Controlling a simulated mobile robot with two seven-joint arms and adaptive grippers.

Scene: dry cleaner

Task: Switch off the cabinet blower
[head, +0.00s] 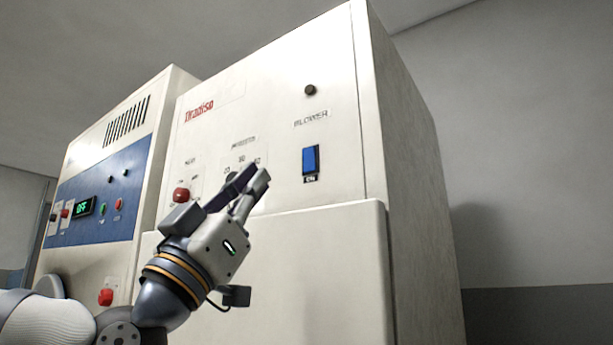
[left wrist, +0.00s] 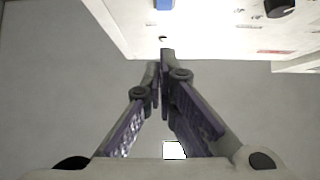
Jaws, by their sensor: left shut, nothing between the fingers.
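The blower switch (head: 310,159) is a blue rocker on the front of the white cabinet (head: 275,120), under a "BLOWER" label. A small plate below it seems to read "ON". A round dark lamp (head: 310,90) sits above the label. My left gripper (head: 256,176) is shut and empty, in front of the panel to the left of and slightly below the switch in the head view. It appears apart from the switch. In the left wrist view the closed fingertips (left wrist: 160,60) point toward the panel, and the blue switch (left wrist: 164,4) is cut by the top edge.
A dial, partly hidden behind my gripper, and a red knob (head: 181,194) are left of the switch. A second machine with a blue panel (head: 100,195), a green display and several buttons stands further left. A cabinet door (head: 310,270) protrudes below the panel. Right of the cabinet is clear.

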